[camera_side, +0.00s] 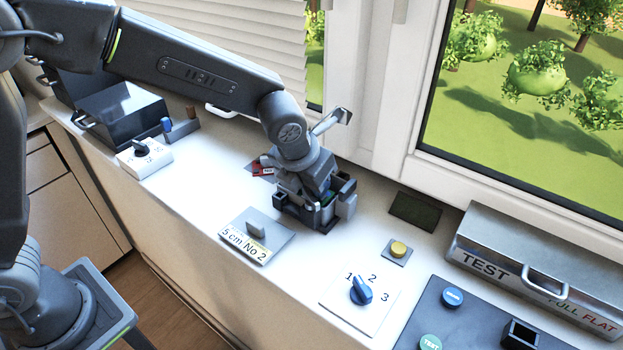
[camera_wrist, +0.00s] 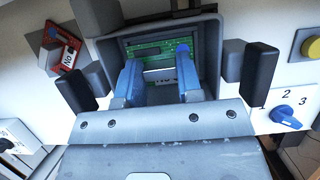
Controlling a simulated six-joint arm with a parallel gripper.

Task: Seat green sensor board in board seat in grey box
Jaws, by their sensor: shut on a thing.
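The green sensor board (camera_wrist: 147,48) shows inside the grey box (camera_wrist: 211,42) in the wrist view, in its far part. My gripper (camera_wrist: 159,80) has its two blue fingers reaching down into the box, shut on the board. The fingers and the gripper body hide the near part of the board and of the box floor, so I cannot tell whether the board is fully down in the board seat. In the side view my gripper (camera_side: 312,207) is over the grey box (camera_side: 326,223) and hides most of it; only a little of the board shows.
A red board (camera_side: 263,169) lies just left of the box. A grey plate labelled "5 cm No 2" (camera_side: 262,247) is in front. A dark green pad (camera_side: 415,211), yellow button (camera_side: 398,249), blue knob (camera_side: 361,291) and metal TEST case (camera_side: 540,262) stand to the right.

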